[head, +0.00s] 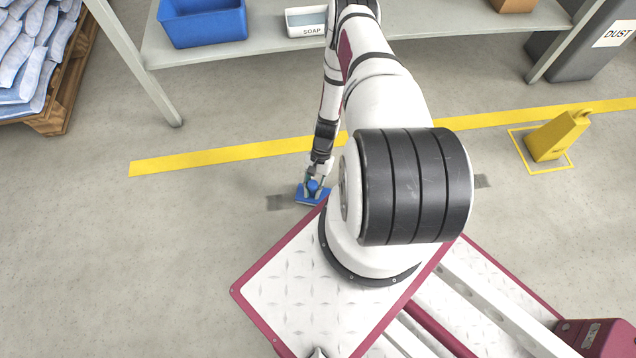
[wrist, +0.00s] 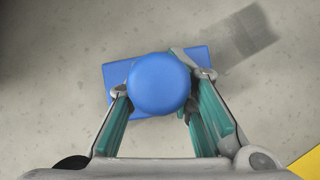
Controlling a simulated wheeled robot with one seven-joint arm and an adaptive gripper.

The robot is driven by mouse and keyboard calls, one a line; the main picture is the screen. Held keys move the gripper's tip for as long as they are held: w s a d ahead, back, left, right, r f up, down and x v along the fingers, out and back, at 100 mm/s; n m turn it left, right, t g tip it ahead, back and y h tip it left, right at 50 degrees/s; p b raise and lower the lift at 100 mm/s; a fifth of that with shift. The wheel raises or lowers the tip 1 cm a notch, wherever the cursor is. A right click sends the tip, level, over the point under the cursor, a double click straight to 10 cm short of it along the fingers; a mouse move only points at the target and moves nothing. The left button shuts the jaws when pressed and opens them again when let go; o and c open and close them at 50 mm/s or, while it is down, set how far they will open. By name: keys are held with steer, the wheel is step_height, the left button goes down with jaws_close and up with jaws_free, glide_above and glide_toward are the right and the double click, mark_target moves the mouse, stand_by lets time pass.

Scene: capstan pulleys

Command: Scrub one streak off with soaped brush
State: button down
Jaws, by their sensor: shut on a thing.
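My gripper (head: 317,181) is low over the floor, shut on the round knob of a blue brush (head: 305,196). In the wrist view the fingers (wrist: 156,88) sit on both sides of the knob, above the brush's rectangular block (wrist: 117,76). The bristles and any soap on them are hidden. I cannot tell whether the brush touches the floor. A faded grey streak (head: 277,202) lies just left of the brush; a streak also shows at the upper right of the wrist view (wrist: 237,38). Another grey streak (head: 482,181) lies right of my arm. A white soap dish (head: 304,24) stands on the bench.
A blue bin (head: 203,24) stands on the grey bench (head: 270,48) at the back. A yellow line (head: 215,158) crosses the floor. A yellow floor sign (head: 557,137) stands at right, near a grey dust bin (head: 580,60). A loaded pallet (head: 60,105) is at far left. The left floor is clear.

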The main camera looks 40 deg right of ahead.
mark_target(328, 191)
steer(key=shift+w+a, duration=1.55)
steer(key=shift+a, duration=0.5)
steer(key=shift+w+a, duration=1.5)
steer(key=shift+a, duration=0.6)
steer(key=shift+w+a, duration=1.55)
steer(key=shift+a, duration=0.5)
steer(key=shift+f, duration=0.1)
steer(key=shift+d, duration=0.15)
steer(key=shift+s+d+r, duration=0.1)
steer(key=shift+s+d, duration=0.95)
steer(key=shift+d, duration=0.3)
steer(key=shift+s+d+r, duration=0.1)
steer(key=shift+s+d, duration=0.9)
steer(key=shift+d, duration=0.35)
steer(key=shift+s+d+f, duration=0.1)
steer(key=shift+s+d, duration=0.6)
steer(key=shift+d, duration=0.25)
steer(key=shift+s+d, duration=0.75)
steer(key=shift+d, duration=0.25)
steer(key=shift+s+d+f, duration=0.1)
steer(key=shift+s+d, duration=0.6)
steer(key=shift+d, duration=0.25)
